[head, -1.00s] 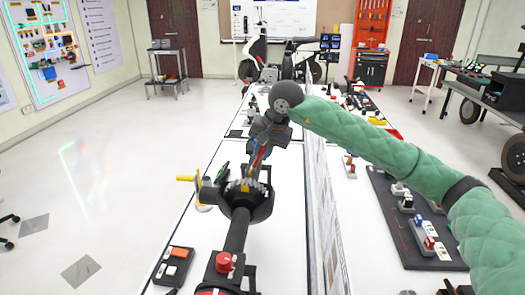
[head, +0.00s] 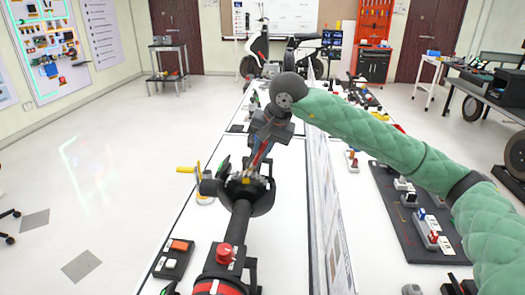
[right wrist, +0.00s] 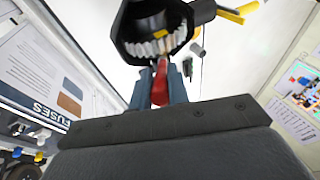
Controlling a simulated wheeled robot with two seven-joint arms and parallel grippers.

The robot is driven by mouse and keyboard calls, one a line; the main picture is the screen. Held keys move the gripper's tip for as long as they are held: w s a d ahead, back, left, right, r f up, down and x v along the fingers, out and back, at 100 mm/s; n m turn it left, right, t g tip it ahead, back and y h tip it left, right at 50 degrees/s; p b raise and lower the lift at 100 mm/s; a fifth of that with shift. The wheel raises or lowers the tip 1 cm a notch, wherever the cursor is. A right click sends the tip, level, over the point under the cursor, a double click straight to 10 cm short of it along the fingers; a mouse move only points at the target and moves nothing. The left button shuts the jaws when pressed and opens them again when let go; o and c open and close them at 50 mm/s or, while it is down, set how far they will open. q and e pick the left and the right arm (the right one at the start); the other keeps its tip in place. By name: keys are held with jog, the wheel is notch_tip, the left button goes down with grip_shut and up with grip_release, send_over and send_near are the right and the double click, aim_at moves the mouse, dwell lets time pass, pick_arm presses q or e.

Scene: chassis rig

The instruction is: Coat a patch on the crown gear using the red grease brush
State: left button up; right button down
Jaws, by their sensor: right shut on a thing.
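The crown gear (head: 238,186) is a pale toothed ring in a dark housing at the end of a black shaft. It also shows in the right wrist view (right wrist: 150,48), with a yellow patch (right wrist: 160,35) on its far side. My right gripper (head: 263,150) is shut on the red grease brush (head: 260,158), also seen between the fingers in the right wrist view (right wrist: 160,88). The brush slants down, its tip at the near teeth of the gear; I cannot tell whether it touches. My left gripper is not in view.
A control box with a red button (head: 224,254) and a switch box (head: 174,258) stand in front. A printed divider panel (head: 322,205) runs along the right side of the white bench.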

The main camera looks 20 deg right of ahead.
jog(key=w, duration=0.1)
jog(key=w+d+b, duration=0.1)
jog(key=w, duration=0.1)
jog(key=w+d, duration=0.1)
jog(key=w, duration=0.1)
jog(key=shift+b, duration=0.3)
dwell(0.4)
jog(key=shift+r, duration=0.1)
jog(key=shift+r+p, duration=0.8)
jog(key=shift+r, duration=2.1)
jog(key=shift+r+p, duration=0.45)
jog(key=shift+r, duration=1.05)
